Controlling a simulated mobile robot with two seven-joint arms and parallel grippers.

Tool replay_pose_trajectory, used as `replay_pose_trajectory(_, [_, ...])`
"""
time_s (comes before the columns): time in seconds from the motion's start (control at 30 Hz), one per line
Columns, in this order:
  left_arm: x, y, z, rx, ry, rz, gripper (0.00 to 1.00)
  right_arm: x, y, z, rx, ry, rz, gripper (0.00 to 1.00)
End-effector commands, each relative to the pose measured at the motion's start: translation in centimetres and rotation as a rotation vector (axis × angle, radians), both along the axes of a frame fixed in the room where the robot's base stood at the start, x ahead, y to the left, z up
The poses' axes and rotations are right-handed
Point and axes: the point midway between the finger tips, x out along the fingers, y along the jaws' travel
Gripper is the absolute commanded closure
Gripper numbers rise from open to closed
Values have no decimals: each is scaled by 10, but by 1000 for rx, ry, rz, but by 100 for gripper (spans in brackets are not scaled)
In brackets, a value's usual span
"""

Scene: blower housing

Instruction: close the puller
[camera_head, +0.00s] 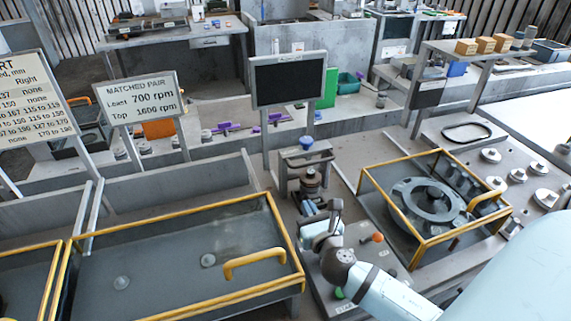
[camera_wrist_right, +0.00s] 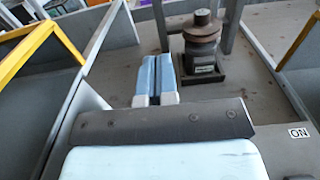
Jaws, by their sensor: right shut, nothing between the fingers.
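What I take for the puller (camera_head: 287,169) is a grey upright frame with a blue knob (camera_head: 306,142) on top, standing in the middle of the bench. A dark, stepped, round part (camera_head: 311,181) stands inside it. In the right wrist view the round part (camera_wrist_right: 203,42) sits on a dark block between grey posts (camera_wrist_right: 161,22). My right gripper (camera_head: 309,208) is in front of the frame, fingers pointing towards it. Its pale blue fingers (camera_wrist_right: 156,78) are together and empty, just left of the block. I cannot tell how far the puller is open. My left gripper is out of view.
A yellow-edged guard (camera_head: 268,265) with a handle lies left of my right arm. Another yellow-framed guard (camera_head: 407,168) over a round housing (camera_head: 428,200) stands right. An orange-knobbed lever (camera_head: 377,237) and a green button (camera_head: 340,292) are near my arm. A dark screen (camera_head: 288,81) stands behind.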

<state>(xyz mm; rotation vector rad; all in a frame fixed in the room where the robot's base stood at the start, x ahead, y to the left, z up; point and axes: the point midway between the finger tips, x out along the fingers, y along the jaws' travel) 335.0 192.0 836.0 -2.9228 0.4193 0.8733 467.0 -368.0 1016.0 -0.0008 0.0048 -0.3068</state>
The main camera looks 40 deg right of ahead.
Motion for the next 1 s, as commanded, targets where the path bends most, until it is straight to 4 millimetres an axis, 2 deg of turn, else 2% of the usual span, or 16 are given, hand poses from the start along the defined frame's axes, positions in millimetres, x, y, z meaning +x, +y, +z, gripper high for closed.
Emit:
replay_pose_trajectory(0.17, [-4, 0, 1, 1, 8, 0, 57, 12, -4, 1, 1, 0, -1, 100])
replay_pose_trajectory(0.37, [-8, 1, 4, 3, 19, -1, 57, 50, -16, 3, 0, -3, -1, 100])
replay_pose_trajectory(0.7, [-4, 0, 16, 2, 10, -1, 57, 113, -36, 1, 2, -2, -2, 100])
replay_pose_trajectory(0.83, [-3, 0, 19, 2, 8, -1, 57, 126, -40, 0, 2, 0, -2, 100])
replay_pose_trajectory(1.0, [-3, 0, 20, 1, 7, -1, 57, 133, -42, -1, 2, 0, -1, 100])
